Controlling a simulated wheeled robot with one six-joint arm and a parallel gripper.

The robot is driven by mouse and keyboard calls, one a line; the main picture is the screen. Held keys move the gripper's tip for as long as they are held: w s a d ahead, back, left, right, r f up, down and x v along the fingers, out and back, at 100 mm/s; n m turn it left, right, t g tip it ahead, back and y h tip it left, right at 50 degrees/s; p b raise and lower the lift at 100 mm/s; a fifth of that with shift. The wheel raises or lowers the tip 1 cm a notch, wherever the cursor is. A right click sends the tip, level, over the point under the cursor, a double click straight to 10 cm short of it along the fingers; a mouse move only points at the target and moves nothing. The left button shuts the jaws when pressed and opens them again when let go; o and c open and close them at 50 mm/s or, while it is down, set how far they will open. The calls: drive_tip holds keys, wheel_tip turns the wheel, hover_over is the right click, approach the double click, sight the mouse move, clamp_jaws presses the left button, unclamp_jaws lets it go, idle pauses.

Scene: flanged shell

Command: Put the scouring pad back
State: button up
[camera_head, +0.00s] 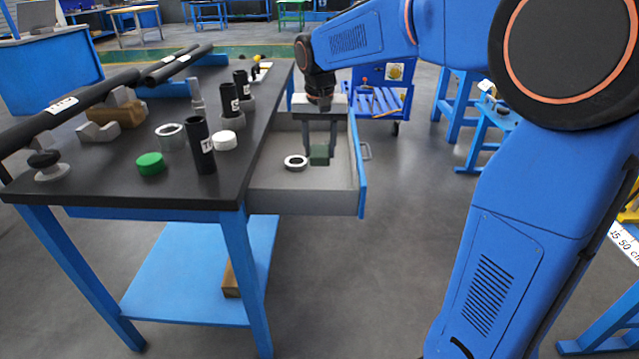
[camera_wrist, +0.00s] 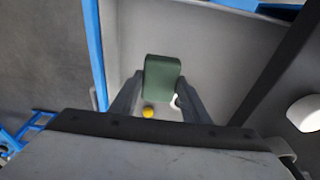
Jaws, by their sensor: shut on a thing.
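The dark green scouring pad (camera_head: 319,157) is between the fingers of my gripper (camera_head: 320,148), which points down over the open drawer (camera_head: 315,203). In the wrist view the pad (camera_wrist: 162,78) shows between the two fingertips (camera_wrist: 157,103), with the grey drawer floor (camera_wrist: 215,50) behind it. The pad appears to be held inside the drawer's outline. I cannot tell how far it is above the drawer floor.
A dark-rimmed ring (camera_head: 296,162) lies in the drawer, left of the pad. A small yellow thing (camera_wrist: 148,112) shows near the fingers. The black tabletop (camera_head: 110,190) left of the drawer holds black tubes (camera_head: 200,146), a green cap (camera_head: 150,163) and a white cap (camera_head: 224,140).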

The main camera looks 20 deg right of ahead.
drive_tip(key=shift+f, duration=4.75)
drive_tip(key=shift+f, duration=0.1)
drive_tip(key=o, duration=1)
